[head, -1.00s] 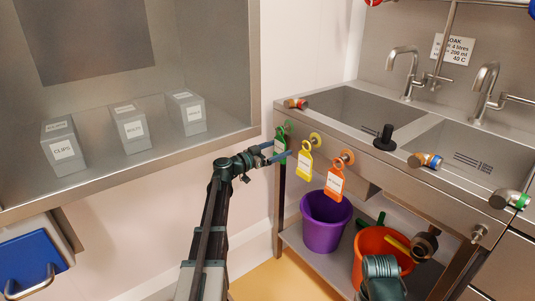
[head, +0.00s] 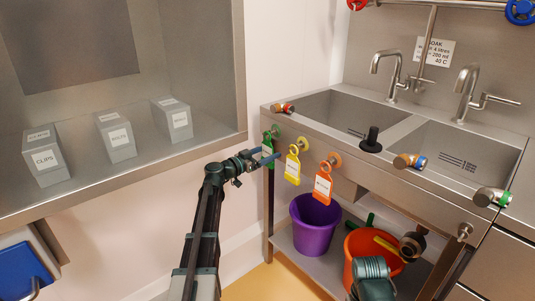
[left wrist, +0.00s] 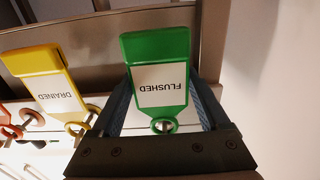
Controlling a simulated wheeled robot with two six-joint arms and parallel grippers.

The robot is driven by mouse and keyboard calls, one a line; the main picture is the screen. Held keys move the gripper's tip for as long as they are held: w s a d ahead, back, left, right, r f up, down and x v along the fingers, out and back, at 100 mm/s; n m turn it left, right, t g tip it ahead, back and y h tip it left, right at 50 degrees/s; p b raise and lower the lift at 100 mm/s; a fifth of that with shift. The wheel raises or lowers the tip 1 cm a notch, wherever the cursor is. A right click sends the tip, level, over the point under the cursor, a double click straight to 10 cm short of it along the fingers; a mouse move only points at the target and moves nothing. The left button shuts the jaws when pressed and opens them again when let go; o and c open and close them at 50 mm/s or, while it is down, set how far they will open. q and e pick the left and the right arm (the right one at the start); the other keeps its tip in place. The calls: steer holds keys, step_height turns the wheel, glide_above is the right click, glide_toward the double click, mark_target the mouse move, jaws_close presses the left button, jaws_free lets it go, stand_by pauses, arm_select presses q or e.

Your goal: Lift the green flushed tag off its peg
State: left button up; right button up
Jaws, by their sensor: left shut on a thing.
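The green flushed tag (head: 267,147) hangs at the sink's front edge, leftmost of three tags. In the left wrist view the green tag (left wrist: 160,70) shows upside down, with its white label reading FLUSHED. Its ring (left wrist: 162,126) appears to be still around its peg. My left gripper (head: 262,157) is shut on the green tag. In the left wrist view its blue-grey fingers (left wrist: 163,98) lie on both sides of the tag.
The yellow tag (head: 293,165), labelled DRAINED in the wrist view, hangs close beside the green one. An orange tag (head: 322,185) hangs further right. Below stand a purple bucket (head: 314,226) and an orange bucket (head: 362,272). A steel shelf recess (head: 75,195) holds grey boxes at left.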

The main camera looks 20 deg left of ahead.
arm_select(q)
steer(key=shift+r, duration=0.15)
steer(key=shift+r+p, duration=0.55)
steer(key=shift+p, duration=0.15)
steer(key=shift+s, duration=0.1)
steer(key=v, duration=0.7)
stand_by(0.5)
